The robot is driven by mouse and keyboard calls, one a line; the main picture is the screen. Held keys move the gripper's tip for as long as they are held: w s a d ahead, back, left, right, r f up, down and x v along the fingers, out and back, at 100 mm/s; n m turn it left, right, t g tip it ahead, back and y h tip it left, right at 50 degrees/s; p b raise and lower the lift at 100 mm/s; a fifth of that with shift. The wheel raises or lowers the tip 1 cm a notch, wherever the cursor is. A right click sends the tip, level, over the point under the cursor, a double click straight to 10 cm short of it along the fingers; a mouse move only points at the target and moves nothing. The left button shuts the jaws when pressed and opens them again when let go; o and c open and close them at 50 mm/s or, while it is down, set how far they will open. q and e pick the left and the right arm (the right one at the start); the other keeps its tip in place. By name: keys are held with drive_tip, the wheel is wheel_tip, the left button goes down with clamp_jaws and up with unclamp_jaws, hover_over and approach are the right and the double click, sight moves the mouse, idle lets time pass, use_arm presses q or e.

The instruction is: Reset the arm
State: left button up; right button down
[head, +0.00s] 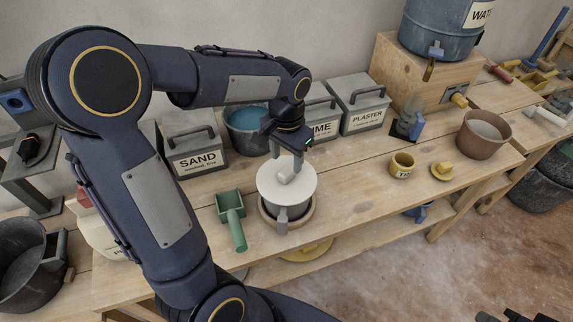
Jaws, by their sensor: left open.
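My left arm reaches in from the left and bends down over the workbench (350,199). Its gripper (287,158) is open, pointing down just above a pot with a round white top (270,186). A pale grey block-like piece (288,177) shows on the white top, close under the fingers; I cannot tell whether they touch it. The pot sits in a wooden ring (302,222) near the bench's front edge. Dark parts at the bottom right edge look like my right gripper (512,317), mostly cut off.
A green scoop (231,213) lies left of the pot. Behind stand the SAND box (196,158), a blue-filled bucket (240,138), and the LIME and PLASTER (364,118) boxes. A yellow cup (402,166) and brown bucket (482,143) stand right. Bare bench lies between pot and cup.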

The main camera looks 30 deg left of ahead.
use_arm(q)
wheel_tip(320, 180, up, 3)
drive_tip(key=shift+f, duration=0.15)
idle(0.3)
drive_tip(key=shift+s, duration=0.2)
drive_tip(key=s+d+r+n+t+h, duration=0.1)
drive_tip(key=s+d+n+t+h, duration=0.1)
drive_tip(key=s, duration=0.6)
drive_tip(key=s+d+r+n+t+h, duration=0.1)
drive_tip(key=s+d+t, duration=0.1)
drive_tip(key=s, duration=0.6)
drive_tip(key=shift+s+n+t+h, duration=0.25)
drive_tip(key=shift+n+t+h, duration=0.15)
drive_tip(key=shift+t, duration=0.4)
drive_tip(key=shift+d, duration=0.1)
